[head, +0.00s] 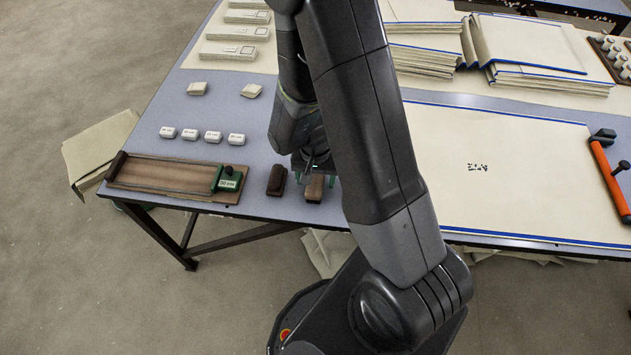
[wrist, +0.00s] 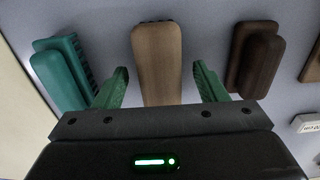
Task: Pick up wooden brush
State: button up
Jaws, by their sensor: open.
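The wooden brush (wrist: 157,62) has a light brown back and lies on the grey table, upright in the middle of the wrist view. My gripper (wrist: 160,85) is open, with one green finger on each side of the brush and a gap to both. In the head view the light brown brush (head: 315,188) lies near the table's front edge, directly below my gripper (head: 313,172). Whether the fingers reach down to the table cannot be told.
A dark brown brush (wrist: 257,60) lies beside it, and a green brush (wrist: 62,72) on the other side. A wooden board with a green block (head: 165,174) lies at the left. Several small white blocks (head: 190,134) stand behind.

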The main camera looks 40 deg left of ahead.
aim_at(315, 179)
jog(key=shift+f, duration=0.35)
jog(key=c, duration=1.1)
jog(key=shift+r, duration=5.05)
